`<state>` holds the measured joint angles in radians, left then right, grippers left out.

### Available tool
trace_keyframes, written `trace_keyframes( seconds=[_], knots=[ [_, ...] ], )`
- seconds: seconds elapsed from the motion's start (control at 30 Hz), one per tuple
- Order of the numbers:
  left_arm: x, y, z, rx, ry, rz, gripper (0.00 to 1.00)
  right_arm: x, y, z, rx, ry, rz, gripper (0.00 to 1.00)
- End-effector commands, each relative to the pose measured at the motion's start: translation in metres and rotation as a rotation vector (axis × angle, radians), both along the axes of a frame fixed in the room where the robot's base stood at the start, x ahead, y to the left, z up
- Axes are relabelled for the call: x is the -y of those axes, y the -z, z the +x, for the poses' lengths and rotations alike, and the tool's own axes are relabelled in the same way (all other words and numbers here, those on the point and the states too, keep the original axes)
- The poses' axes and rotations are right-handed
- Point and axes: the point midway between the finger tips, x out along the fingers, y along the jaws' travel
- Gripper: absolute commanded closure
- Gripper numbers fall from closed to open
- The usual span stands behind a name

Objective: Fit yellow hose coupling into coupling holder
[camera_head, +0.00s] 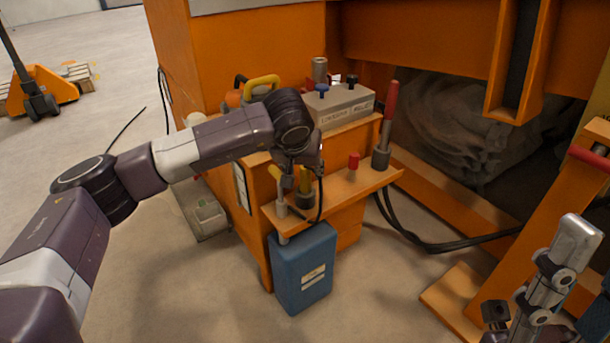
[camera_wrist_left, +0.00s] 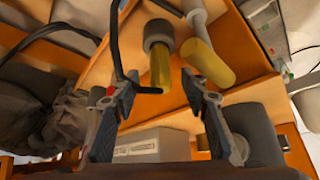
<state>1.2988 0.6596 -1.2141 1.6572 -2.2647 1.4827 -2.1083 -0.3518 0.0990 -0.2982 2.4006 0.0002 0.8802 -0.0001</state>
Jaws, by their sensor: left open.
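A yellow hose coupling (camera_wrist_left: 161,66) stands upright at a dark grey collar (camera_wrist_left: 158,33), which I take as the coupling holder, on the orange shelf. A black hose meets the coupling's free end. In the head view the coupling (camera_head: 305,180) and collar (camera_head: 304,199) are partly behind my gripper and the hose. My left gripper (camera_wrist_left: 155,92) is open, with its fingers on either side of the coupling and apart from it. How deep the coupling sits in the collar is not clear. My right gripper (camera_head: 535,285) shows partly at lower right, away from the shelf; its opening is unclear.
A yellow-ended white post (camera_wrist_left: 207,62) stands close beside the coupling. A blue canister (camera_head: 303,270) hangs below the shelf (camera_head: 340,195). A red-handled lever (camera_head: 388,120), a small red knob (camera_head: 354,161) and a grey valve box (camera_head: 340,107) are close by. Black hoses lie right of the cabinet.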

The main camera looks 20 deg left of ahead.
Motion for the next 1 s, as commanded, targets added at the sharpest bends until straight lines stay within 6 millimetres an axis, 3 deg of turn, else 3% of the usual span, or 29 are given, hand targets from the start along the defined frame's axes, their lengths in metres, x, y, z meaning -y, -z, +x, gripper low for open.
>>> trace_keyframes(
  seconds=[0.2,0.4,1.0],
  knots=[
    [0.003,-0.04,-0.024,0.005,0.001,0.0,0.59,0.0,0.0,0.0,0.0,0.0,-0.001,0.59],
    [0.004,-0.059,-0.037,0.002,-0.001,0.001,0.59,0.0,0.0,0.0,0.0,0.0,-0.001,0.59],
    [0.005,-0.063,-0.04,0.001,-0.001,0.0,0.59,0.001,-0.001,-0.005,0.022,-0.002,0.006,0.59]
  ],
)
